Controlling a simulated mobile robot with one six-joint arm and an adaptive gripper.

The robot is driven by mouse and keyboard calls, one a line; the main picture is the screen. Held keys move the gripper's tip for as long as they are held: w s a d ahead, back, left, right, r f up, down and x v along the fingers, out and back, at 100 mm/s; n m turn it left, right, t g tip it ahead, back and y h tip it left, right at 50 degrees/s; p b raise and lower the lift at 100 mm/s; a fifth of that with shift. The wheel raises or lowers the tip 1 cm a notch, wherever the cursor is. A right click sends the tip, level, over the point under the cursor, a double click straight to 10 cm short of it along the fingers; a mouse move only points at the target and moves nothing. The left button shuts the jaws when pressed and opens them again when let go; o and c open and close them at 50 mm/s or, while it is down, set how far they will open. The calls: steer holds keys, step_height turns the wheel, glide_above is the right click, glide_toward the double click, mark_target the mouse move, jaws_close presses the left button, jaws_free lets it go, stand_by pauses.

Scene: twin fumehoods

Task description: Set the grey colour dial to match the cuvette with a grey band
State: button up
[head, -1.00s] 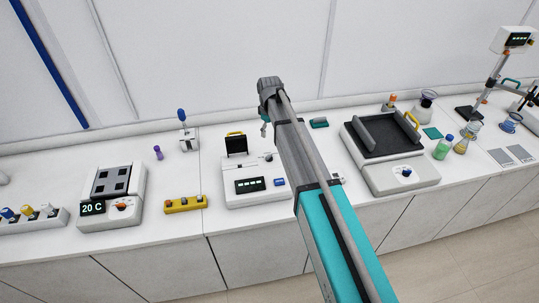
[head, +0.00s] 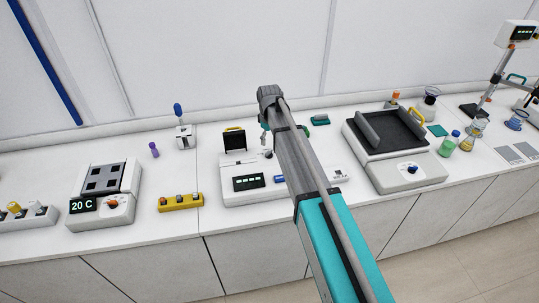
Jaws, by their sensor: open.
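A pale block at the far left edge carries a row of knobs, a yellow one (head: 14,208) and a grey dial (head: 37,207). Which way the grey dial points is too small to tell. A yellow rack (head: 180,204) on the front of the bench holds small cuvettes (head: 179,197). Their band colours cannot be made out, so I cannot pick out the grey-banded one. My gripper (head: 267,138) is mostly hidden behind my arm, with teal parts showing. It is open, over the right side of the white instrument, well right of the dials and rack.
The white instrument (head: 236,198) has a dark display and raised black lid. A hotplate block (head: 101,210) reading 20 C stands between dials and rack. A purple-topped vial (head: 154,149) stands behind the rack. A black-topped shaker (head: 400,175) and flasks fill the right.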

mark_target(269, 152)
steer(key=shift+f+b, duration=3.1)
steer(key=shift+f, duration=0.25)
steer(key=c, duration=1.1)
steer(key=shift+c, duration=0.2)
steer(key=shift+m, duration=1.2)
